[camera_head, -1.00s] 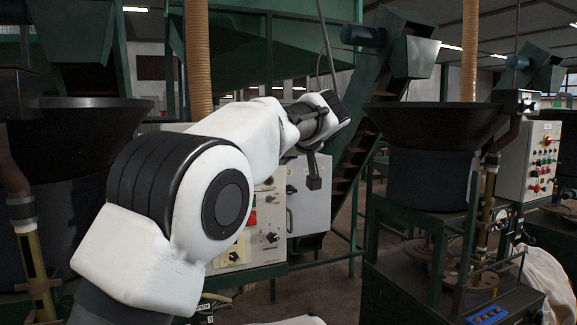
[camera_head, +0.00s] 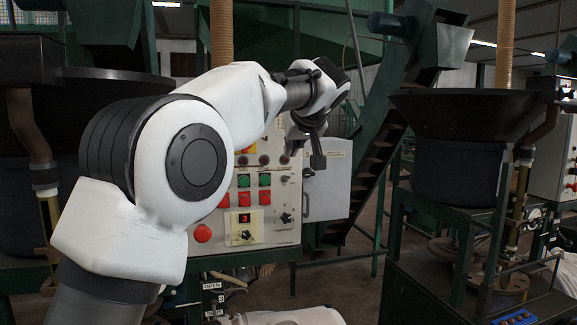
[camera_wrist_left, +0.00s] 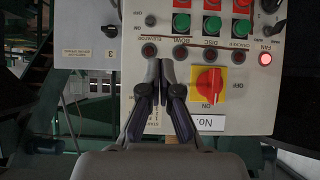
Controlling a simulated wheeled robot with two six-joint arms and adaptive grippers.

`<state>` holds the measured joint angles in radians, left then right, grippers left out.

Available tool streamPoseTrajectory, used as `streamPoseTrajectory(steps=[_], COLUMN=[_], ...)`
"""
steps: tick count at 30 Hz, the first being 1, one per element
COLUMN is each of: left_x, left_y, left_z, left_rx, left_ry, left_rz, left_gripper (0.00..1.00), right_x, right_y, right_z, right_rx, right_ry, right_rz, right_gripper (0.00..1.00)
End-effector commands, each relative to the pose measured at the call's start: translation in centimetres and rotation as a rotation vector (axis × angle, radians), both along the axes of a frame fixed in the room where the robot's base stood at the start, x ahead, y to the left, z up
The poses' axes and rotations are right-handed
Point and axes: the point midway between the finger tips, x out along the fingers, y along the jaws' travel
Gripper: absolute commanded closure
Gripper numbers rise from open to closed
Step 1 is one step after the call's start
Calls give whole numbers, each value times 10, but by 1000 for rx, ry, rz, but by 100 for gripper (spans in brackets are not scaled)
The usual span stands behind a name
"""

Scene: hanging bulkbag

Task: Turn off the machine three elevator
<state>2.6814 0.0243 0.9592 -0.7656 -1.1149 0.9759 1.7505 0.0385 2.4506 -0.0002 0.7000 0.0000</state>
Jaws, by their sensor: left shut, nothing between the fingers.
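The white control panel (camera_head: 270,232) stands ahead, partly behind my left arm, with a small display reading 3 (camera_head: 244,218). In the left wrist view the panel appears upside down (camera_wrist_left: 140,100). Its elevator label is above a dark lamp (camera_wrist_left: 149,50), with a small black switch (camera_wrist_left: 150,20) in that column. The lit red fan lamp (camera_wrist_left: 265,59) is at the right. A red rotary switch on a yellow plate (camera_wrist_left: 208,83) is right of the fingers. My left gripper (camera_wrist_left: 161,68) is shut and empty in front of the panel; I cannot tell whether it touches. My right gripper is not in view.
Green buttons (camera_wrist_left: 182,22) and red buttons are close beside the elevator column. A grey box (camera_head: 328,185) adjoins the panel on the right. A dark hopper (camera_head: 460,115) stands farther right, with some open floor (camera_head: 345,285) between.

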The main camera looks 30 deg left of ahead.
Motion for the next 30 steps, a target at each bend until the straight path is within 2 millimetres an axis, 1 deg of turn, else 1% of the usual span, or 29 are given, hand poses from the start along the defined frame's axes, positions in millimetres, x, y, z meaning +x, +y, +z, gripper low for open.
streamPoseTrajectory(steps=[5,12,16,21,30], left_x=[12,38,48,52,52], left_y=[13,43,54,59,59], left_z=[-13,-40,-51,-58,-59], left_rx=[1,0,2,2,3], left_ry=[5,5,3,2,0], left_rz=[-1,0,0,-1,0], left_gripper=[100,100,100,100,100], right_x=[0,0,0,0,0], right_y=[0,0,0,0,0], right_z=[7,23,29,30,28], right_rx=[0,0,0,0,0], right_ry=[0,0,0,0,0], right_rz=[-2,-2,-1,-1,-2], right_gripper=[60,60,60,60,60])
